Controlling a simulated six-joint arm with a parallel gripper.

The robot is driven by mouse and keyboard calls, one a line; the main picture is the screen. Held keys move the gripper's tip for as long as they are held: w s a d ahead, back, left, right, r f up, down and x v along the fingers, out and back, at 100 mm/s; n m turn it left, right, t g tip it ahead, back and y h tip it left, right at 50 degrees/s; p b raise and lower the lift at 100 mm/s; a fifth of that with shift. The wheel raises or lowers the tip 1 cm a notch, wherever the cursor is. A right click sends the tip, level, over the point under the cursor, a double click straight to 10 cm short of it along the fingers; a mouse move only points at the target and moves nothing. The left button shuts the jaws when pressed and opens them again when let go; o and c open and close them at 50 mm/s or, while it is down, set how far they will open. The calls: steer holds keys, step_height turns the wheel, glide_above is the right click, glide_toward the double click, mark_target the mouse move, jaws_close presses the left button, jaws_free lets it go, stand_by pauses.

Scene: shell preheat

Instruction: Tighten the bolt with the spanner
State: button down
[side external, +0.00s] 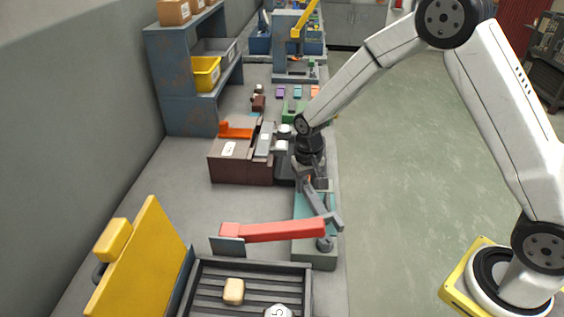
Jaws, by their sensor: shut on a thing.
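My gripper (313,180) points down at the right edge of the bench and is shut on a grey bar that looks like the spanner (320,207). The spanner slants down and to the right, and its wider end is over the teal block (316,261). A round dark grey piece, probably the bolt (324,244), stands on the teal block just below that end. I cannot tell whether the spanner touches it. The fingertips are small and partly hidden by the wrist.
A red bar (275,231) lies close to the left of the spanner's end. In front is a dark slatted tray (215,302) with a beige block (234,291), beside a raised yellow panel (142,262). A brown box (228,171) stands behind left. Open floor lies right.

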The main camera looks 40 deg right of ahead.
steer(key=shift+r, duration=0.4)
steer(key=shift+s+d+r+m, duration=0.1)
steer(key=shift+s+d+m, duration=0.15)
steer(key=shift+d+m, duration=0.1)
steer(key=s+d+r+m, duration=0.2)
steer(key=s+d+m, duration=0.4)
steer(key=m, duration=0.3)
steer(key=shift+s+d+y, duration=0.3)
steer(key=shift+s+d, duration=0.05)
steer(key=shift+s, duration=0.15)
steer(key=shift+f, duration=0.25)
